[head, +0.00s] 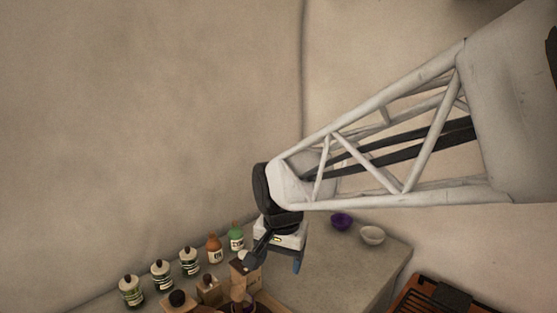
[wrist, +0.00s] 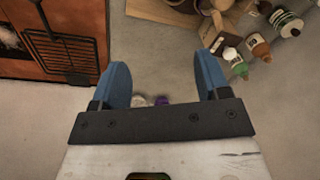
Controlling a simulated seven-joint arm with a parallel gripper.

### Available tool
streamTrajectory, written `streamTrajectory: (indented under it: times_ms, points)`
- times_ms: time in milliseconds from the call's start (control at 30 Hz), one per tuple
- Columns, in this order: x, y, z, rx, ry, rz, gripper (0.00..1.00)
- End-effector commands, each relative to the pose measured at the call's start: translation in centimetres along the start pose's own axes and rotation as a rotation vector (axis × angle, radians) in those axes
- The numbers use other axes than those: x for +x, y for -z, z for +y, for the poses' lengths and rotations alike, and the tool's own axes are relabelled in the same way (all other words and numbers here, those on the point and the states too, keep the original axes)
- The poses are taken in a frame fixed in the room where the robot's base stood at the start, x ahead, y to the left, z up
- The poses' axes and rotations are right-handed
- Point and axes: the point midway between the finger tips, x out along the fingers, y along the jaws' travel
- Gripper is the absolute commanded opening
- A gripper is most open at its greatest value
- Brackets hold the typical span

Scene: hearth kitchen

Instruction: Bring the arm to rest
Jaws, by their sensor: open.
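My gripper (head: 287,262) hangs at the end of my pale lattice arm, above the stone counter (head: 340,268) in the head view. In the wrist view its two blue fingers stand wide apart, so my gripper (wrist: 163,66) is open. Nothing is between the fingertips except a view of the grey counter top (wrist: 160,45) below. In the head view only part of a blue finger shows; the rest is hidden behind the wrist.
Several bottles (head: 162,275) line the counter's back left, by wooden blocks (head: 209,289). A purple bowl (head: 342,221) and a white bowl (head: 372,235) sit right of my gripper. An orange-brown unit with a black rack (head: 452,298) stands lower right. The counter's middle is clear.

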Motion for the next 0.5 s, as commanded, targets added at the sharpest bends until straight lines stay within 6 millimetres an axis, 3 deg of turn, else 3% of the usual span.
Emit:
streamTrajectory:
  times_ms: [100,500]
  points:
    - [-1.0,-0.7,3.9,-0.035,0.005,0.019,0.69]
    - [-2.6,-4.9,15.2,-0.176,0.002,0.083,0.69]
